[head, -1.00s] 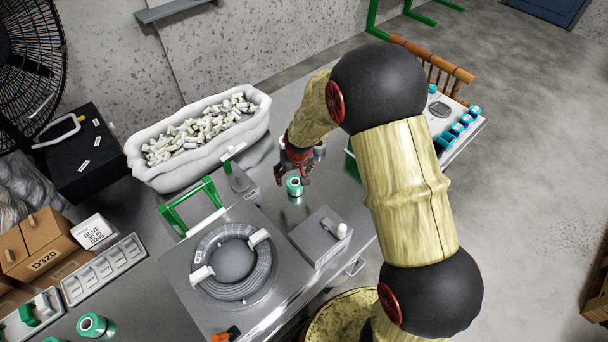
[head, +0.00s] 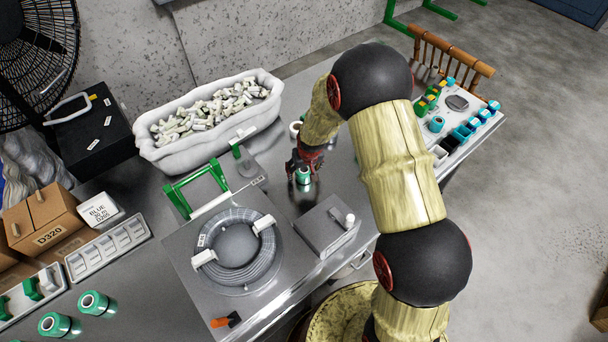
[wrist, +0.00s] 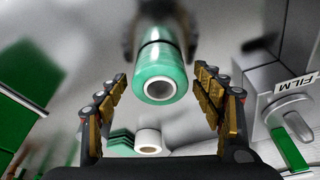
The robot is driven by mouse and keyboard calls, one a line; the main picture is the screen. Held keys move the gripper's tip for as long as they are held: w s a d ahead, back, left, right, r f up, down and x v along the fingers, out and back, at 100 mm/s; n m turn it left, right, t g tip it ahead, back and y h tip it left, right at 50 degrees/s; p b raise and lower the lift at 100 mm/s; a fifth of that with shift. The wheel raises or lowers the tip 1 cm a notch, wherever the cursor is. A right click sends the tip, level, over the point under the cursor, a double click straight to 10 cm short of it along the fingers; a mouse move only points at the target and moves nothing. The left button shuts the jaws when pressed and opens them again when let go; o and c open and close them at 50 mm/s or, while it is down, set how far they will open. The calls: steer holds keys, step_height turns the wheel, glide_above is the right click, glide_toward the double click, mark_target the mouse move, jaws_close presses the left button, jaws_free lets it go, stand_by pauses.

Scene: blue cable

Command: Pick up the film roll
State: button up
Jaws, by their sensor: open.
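The film roll (head: 303,175) is a small green roll with a white core, upright on the grey metal table by my gripper (head: 305,164). In the wrist view the green roll (wrist: 160,72) lies ahead of and between the two fingers of my gripper (wrist: 165,90), with clear gaps on both sides. The fingers are spread and hold nothing. In the head view the fingers partly cover the roll's top and far side.
A cable coil (head: 238,250) on a grey plate and a grey box (head: 327,228) stand near the roll. A white bin (head: 165,160) of small parts is behind. More green rolls (head: 97,303) stand at front left. A small white ring-like item (head: 296,128) is behind my gripper.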

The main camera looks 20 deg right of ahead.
steer(key=shift+c, duration=0.5)
steer(key=c, duration=1.3)
